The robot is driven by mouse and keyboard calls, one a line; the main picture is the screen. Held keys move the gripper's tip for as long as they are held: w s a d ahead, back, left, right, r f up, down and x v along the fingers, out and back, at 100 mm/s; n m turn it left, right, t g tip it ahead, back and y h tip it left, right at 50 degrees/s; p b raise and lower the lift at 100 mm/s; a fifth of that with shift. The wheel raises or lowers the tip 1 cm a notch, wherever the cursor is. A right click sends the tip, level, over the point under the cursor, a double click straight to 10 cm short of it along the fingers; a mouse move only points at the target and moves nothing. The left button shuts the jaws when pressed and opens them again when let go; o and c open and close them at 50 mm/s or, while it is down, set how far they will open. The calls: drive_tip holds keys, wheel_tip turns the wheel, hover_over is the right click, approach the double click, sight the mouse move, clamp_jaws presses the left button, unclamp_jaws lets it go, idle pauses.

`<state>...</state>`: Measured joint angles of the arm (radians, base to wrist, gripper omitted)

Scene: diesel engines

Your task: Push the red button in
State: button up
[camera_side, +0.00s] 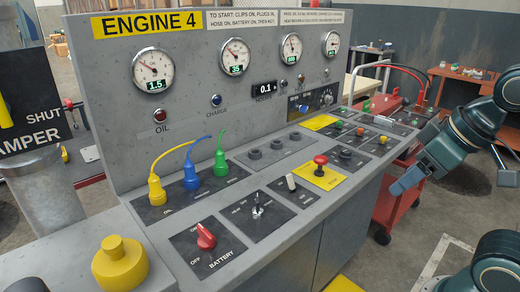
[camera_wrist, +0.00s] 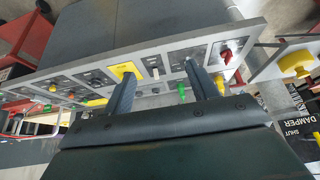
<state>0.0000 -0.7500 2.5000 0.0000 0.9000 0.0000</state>
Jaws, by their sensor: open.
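The red button (camera_side: 320,160) is a mushroom-shaped head that stands up on a yellow square plate (camera_side: 320,177) on the sloping desk of the Engine 4 console. In the wrist view the yellow plate (camera_wrist: 122,67) shows beyond the left finger's tip; I cannot make out the button head there. My gripper (camera_side: 402,184) is to the right of the button in the side view, off the desk's front edge and apart from it. In the wrist view my gripper (camera_wrist: 160,70) has its two fingers spread with nothing between them.
A white switch (camera_side: 291,182) and a red battery knob (camera_side: 206,236) lie left of the button. Yellow, blue and green plugs with cables (camera_side: 190,175) stand further left. Small coloured buttons (camera_side: 360,131) are behind to the right. A red cart (camera_side: 395,195) stands beyond the console.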

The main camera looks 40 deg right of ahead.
drive_tip(key=shift+w+r, duration=0.1)
drive_tip(key=c, duration=0.9)
drive_tip(key=shift+w+r, duration=0.15)
drive_tip(key=c, duration=0.4)
drive_tip(key=shift+w+d+r+n, duration=0.15)
drive_tip(key=shift+w+r+n, duration=0.05)
drive_tip(key=shift+w+n, duration=0.1)
clamp_jaws()
drive_tip(key=w+d+r+n+g, duration=0.1)
drive_tip(key=w+d+r+n, duration=0.25)
drive_tip(key=w, duration=0.45)
drive_tip(key=w+d+r+n+g, duration=0.25)
drive_tip(key=w+n, duration=0.25)
drive_tip(key=w, duration=0.3)
drive_tip(key=w+d+f+n+g, duration=0.1)
drive_tip(key=w+d+f+n, duration=0.2)
drive_tip(key=w+d, duration=0.3)
drive_tip(key=w+d+f+n+g, duration=0.1)
drive_tip(key=w+d+f+n, duration=0.3)
drive_tip(key=w+d+n, duration=0.2)
drive_tip(key=shift+w+d+f, duration=0.15)
drive_tip(key=shift+w+d, duration=0.2)
drive_tip(key=shift+w, duration=0.6)
